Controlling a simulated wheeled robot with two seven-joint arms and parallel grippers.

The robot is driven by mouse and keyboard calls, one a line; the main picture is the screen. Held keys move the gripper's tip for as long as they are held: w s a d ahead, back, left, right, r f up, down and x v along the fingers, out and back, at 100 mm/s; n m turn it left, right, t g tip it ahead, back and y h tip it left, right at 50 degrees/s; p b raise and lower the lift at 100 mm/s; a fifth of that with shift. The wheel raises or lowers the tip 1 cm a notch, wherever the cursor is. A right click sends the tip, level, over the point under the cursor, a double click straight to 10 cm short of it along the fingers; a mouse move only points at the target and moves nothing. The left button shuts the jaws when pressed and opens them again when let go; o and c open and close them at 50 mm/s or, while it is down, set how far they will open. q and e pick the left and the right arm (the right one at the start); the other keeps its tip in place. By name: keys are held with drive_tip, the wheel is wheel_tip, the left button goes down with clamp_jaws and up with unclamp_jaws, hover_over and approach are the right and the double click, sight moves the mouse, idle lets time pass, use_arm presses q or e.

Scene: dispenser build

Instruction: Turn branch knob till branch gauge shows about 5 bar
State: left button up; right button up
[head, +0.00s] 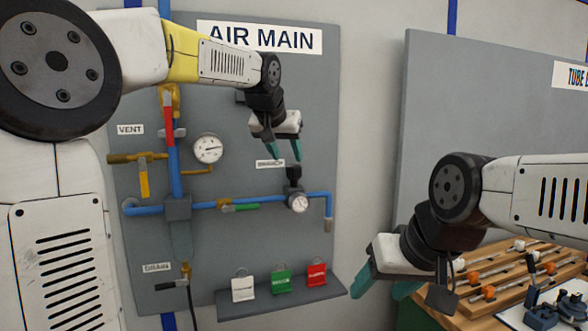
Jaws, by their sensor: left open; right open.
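The black branch knob (293,173) sits on top of the regulator on the blue branch pipe. The small round branch gauge (298,203) is just below it, with a white face; its needle is too small to read. My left gripper (284,151) is open and empty, with teal fingers pointing down. Its tips are just above the knob in the picture, apart from it as far as I can see. My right gripper (383,284) is open and empty at the lower right, away from the knob.
Several tags stand on a shelf (290,301) below.

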sight(293, 166)
use_arm(q)
drive_tip(key=x, duration=0.8)
drive_tip(key=shift+w+d+r, duration=0.2)
drive_tip(key=shift+w+d, duration=0.05)
clamp_jaws()
drive_tip(key=shift+a+m+h, duration=0.1)
drive_tip(key=shift+m+h, duration=0.5)
drive_tip(key=shift+m, duration=0.2)
drive_tip(key=shift+m+g+h, duration=0.5)
drive_tip(key=shift+m, duration=0.2)
unclamp_jaws()
